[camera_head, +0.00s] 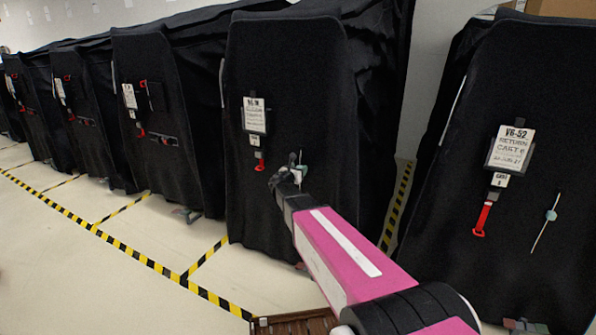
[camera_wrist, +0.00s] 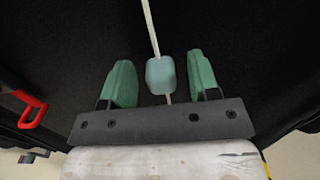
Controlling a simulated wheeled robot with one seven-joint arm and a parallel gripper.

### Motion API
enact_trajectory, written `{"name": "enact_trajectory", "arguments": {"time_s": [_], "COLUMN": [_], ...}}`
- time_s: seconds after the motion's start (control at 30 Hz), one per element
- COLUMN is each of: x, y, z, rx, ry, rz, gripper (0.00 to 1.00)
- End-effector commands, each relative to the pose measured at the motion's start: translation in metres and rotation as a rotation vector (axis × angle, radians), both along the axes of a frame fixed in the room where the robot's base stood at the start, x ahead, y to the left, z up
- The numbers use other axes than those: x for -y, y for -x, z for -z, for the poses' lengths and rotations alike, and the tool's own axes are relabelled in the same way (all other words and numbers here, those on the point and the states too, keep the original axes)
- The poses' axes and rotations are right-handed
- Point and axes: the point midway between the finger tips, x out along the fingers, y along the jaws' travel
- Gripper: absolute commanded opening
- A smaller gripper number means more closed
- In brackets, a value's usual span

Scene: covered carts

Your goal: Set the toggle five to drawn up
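A pale green toggle (camera_wrist: 160,75) sits on a thin white cord (camera_wrist: 150,25) hanging down a black cart cover. In the wrist view it lies between the two green fingers of my gripper (camera_wrist: 160,62), with a gap on each side. My gripper is open and also shows in the head view (camera_head: 296,168), in front of the middle cart (camera_head: 285,75). There my gripper largely hides the toggle, and the cord shows just above. I see no number on the toggle.
The right cart (camera_head: 470,90) has its own toggle (camera_head: 551,215) on a cord, a label and a red pull (camera_head: 482,219). More covered carts stand to the left. Yellow-black tape (camera_head: 130,253) marks the open floor. A red handle (camera_wrist: 32,108) is left of my gripper.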

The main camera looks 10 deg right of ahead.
Motion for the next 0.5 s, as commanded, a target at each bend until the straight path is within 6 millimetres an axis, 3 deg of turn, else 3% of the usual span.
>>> {"name": "enact_trajectory", "arguments": {"time_s": [0.27,0.5], "x": [-0.001,-0.019], "y": [0.002,0.029], "z": [0.000,0.000], "rx": [0.000,-0.001], "ry": [0.000,-0.001], "rz": [0.000,-0.002], "gripper": [0.55,0.55]}}
